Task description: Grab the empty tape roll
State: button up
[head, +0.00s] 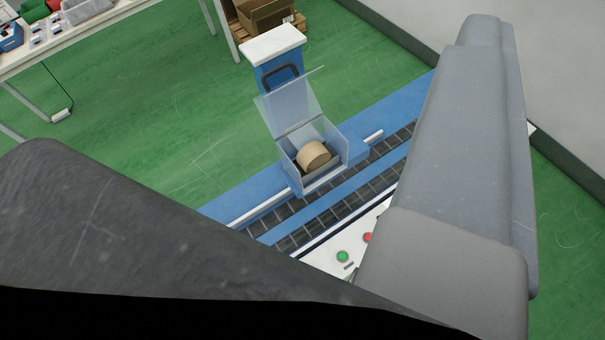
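The tape roll (313,156) is a tan ring inside a small clear-walled box (327,183). The box's transparent lid (291,103) is tilted up and open. The roll seems to rest on its edge, tilted; its underside is hidden by the box wall. A large grey part of mine (455,150) fills the right side, and a dark part of mine (90,235) fills the lower left. Both are apart from the box. I cannot make out two fingertips, so whether my gripper is open is unclear.
The box stands at a blue conveyor (225,205) with dark rollers. A panel has a green button (342,256) and a red button (368,238). A blue post with a white top (272,43) stands behind. A table (95,22) is upper left; green floor is clear between.

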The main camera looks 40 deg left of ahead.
aim_at(312, 156)
jog(key=u, duration=1.9)
jog(key=k, duration=1.1)
jog(key=z, duration=1)
jog(key=i, duration=0.95)
